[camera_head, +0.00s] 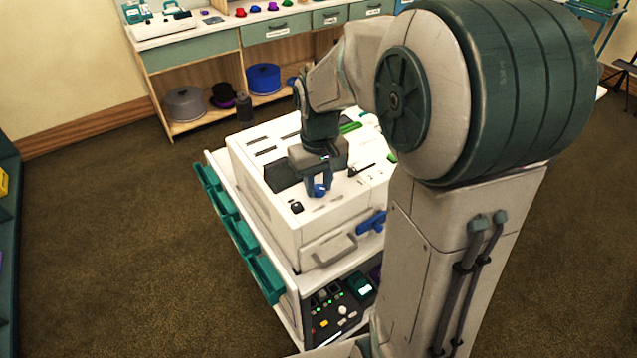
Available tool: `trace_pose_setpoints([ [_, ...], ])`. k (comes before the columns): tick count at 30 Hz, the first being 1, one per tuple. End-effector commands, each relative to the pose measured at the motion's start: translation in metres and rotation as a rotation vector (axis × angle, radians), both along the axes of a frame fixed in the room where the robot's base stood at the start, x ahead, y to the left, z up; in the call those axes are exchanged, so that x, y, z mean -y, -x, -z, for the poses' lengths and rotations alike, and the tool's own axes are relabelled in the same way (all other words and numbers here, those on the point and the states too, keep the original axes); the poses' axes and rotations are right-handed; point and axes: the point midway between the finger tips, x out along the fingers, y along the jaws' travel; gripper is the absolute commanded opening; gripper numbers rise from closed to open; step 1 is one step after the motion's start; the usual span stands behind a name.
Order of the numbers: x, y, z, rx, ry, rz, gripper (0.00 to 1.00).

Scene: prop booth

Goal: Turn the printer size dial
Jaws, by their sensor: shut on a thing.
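The printer (262,212) is a white, boxy machine on a cart, with slots and small controls on its top. My gripper (319,189) points down over the front part of the printer's top. Its fingers are shut on a small blue knob (320,191), which appears to be the size dial. The fingers hide most of the knob, so its marks and setting cannot be read. A small black control (296,207) sits just left of my gripper on the same top.
A blue lever (371,223) and a grey handle (334,250) are on the printer's front. Teal trays (240,238) line the cart's left side. A control panel (337,312) sits on the lower shelf. A workbench (190,50) stands behind. The carpet at left is clear.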

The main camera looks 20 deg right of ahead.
Motion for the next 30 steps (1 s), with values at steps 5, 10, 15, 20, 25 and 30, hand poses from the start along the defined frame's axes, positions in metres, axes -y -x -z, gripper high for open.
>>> trace_pose_setpoints([
  [5, -0.0002, -0.0004, -0.0005, 0.002, 0.0, -0.077, 0.04],
  [10, -0.0002, -0.0004, -0.0008, 0.002, 0.0, -0.117, 0.04],
  [15, -0.0002, -0.0005, -0.0009, 0.002, 0.0, -0.131, 0.04],
  [20, -0.0001, -0.0005, -0.001, 0.002, 0.0, -0.132, 0.04],
  [25, -0.0001, -0.0006, -0.001, 0.002, 0.001, -0.131, 0.32],
  [30, 0.0, -0.0004, -0.0007, 0.002, 0.0, -0.13, 0.49],
])
